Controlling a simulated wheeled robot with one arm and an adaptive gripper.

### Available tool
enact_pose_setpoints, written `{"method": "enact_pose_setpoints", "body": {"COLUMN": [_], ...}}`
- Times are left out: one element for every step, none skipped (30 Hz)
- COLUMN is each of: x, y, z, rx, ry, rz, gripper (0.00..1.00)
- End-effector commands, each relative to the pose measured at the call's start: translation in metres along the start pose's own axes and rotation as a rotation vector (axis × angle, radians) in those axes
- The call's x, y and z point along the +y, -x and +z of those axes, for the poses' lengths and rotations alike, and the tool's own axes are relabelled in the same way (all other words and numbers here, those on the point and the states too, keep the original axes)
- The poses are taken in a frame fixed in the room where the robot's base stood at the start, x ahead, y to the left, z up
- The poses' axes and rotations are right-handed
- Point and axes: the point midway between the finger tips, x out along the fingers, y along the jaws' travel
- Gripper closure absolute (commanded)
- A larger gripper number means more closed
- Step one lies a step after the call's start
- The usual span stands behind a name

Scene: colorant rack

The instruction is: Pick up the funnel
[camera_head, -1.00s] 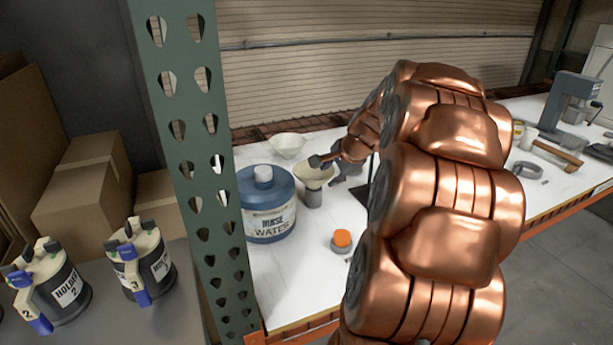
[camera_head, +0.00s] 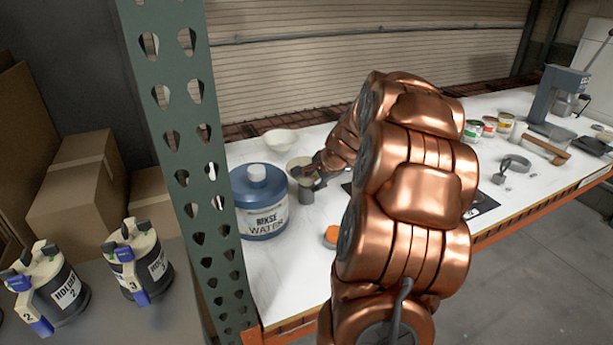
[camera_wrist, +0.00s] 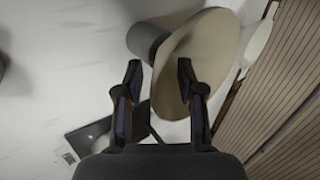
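The cream funnel (camera_head: 298,162) sits over a small grey cylinder (camera_head: 306,196) on the white table, right of the rinse water jug. My gripper (camera_head: 310,174) is at the funnel's right side in the head view and partly hides it. In the wrist view the funnel (camera_wrist: 215,48) shows its wide cream mouth, with the grey cylinder (camera_wrist: 146,38) beside it. My gripper (camera_wrist: 160,68) is open there, its two fingers apart. The funnel's rim lies between the fingertips, and the right finger overlaps the funnel. Contact cannot be told.
The blue rinse water jug (camera_head: 259,203) stands close left of the funnel. A pale bowl (camera_head: 281,141) is behind it. An orange-capped item (camera_head: 331,234) is in front. A green perforated post (camera_head: 190,150) stands left of the table. Tools and cans are at the right.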

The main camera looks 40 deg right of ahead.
Motion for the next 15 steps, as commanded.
{"method": "enact_pose_setpoints", "body": {"x": [0.0001, 0.0001, 0.0001, 0.0001, 0.0001, 0.0002, 0.0002, 0.0001, 0.0001, 0.0001, 0.0002, 0.0002, 0.0002, 0.0002, 0.0003], "y": [0.0, 0.0, 0.0, 0.0001, 0.0, 0.0001, 0.0001, 0.0001, 0.0001, 0.0001, 0.0, 0.0, 0.0, 0.0001, 0.0001], "z": [-0.0001, -0.0002, -0.0002, -0.0001, -0.0001, -0.0001, -0.0002, -0.0002, -0.0002, -0.0002, -0.0002, -0.0002, -0.0002, -0.0002, -0.0002], "rx": [0.0, 0.0, 0.0, 0.0, 0.0, 0.0, 0.0, 0.0, 0.0, 0.0, 0.0, 0.0, 0.0, 0.0, 0.0], "ry": [0.0, 0.0, 0.0, 0.0, 0.0, 0.0, 0.0, 0.0, 0.0, 0.0, 0.0, 0.0, 0.0, 0.0, 0.0], "rz": [0.0, 0.0, 0.0, 0.0, 0.0, 0.0, 0.0, 0.0, 0.0, 0.0, 0.0, 0.0, 0.001, 0.0, 0.001], "gripper": [0.64, 0.67, 0.71, 0.74, 0.77, 0.81, 0.85, 0.88, 0.92, 0.95, 0.98, 1.0, 1.0, 1.0, 1.0]}}
